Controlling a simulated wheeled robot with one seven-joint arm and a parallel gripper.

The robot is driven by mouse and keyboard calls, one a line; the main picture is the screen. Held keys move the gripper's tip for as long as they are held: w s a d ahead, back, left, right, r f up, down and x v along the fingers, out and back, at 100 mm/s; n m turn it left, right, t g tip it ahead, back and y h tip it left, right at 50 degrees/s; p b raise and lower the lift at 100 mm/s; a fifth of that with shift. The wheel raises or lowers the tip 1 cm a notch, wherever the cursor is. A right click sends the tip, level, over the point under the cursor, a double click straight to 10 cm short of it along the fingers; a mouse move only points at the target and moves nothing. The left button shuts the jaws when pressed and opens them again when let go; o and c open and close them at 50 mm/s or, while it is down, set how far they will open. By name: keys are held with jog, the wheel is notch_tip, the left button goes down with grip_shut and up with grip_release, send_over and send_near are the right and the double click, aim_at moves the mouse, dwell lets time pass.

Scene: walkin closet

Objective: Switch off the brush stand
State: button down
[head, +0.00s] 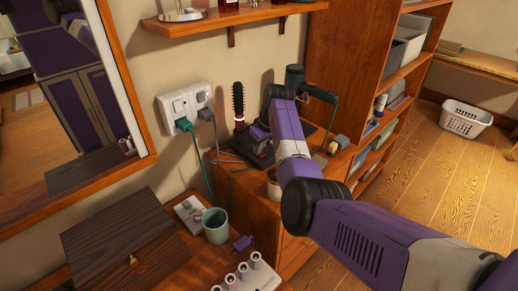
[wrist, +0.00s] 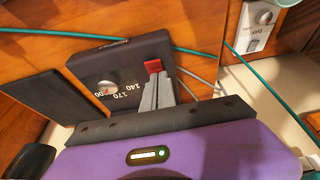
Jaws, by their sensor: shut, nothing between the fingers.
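The brush stand (head: 243,143) is a dark base on the wooden cabinet top, with a round black brush upright at its left. In the wrist view its black box (wrist: 115,75) shows a silver dial (wrist: 108,88) with numbers including 140 and 170, and a red switch (wrist: 153,66). My gripper (wrist: 157,78) is shut and empty, its grey fingertips right at the near side of the red switch. Whether they touch it I cannot tell. In the head view my arm hides the fingertips and part of the stand.
A wall outlet (head: 187,103) holds two plugs, with a teal and a grey cable hanging down. A shelf (head: 230,18) overhangs the cabinet.

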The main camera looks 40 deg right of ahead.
jog(key=shift+s+a+f, duration=0.1)
jog(key=shift+s+f, duration=0.1)
jog(key=shift+f, duration=0.1)
jog(key=shift+s+f+p, duration=0.2)
jog(key=shift+s+p, duration=0.7)
jog(key=shift+p, duration=0.25)
notch_tip(320, 180, up, 5)
jog(key=p, duration=0.4)
jog(key=shift+s+r, duration=0.15)
jog(key=shift+r, duration=0.05)
jog(key=b+v, duration=0.2)
jog(key=v, duration=0.7)
jog(key=shift+r+b, duration=0.15)
jog(key=shift+b, duration=0.2)
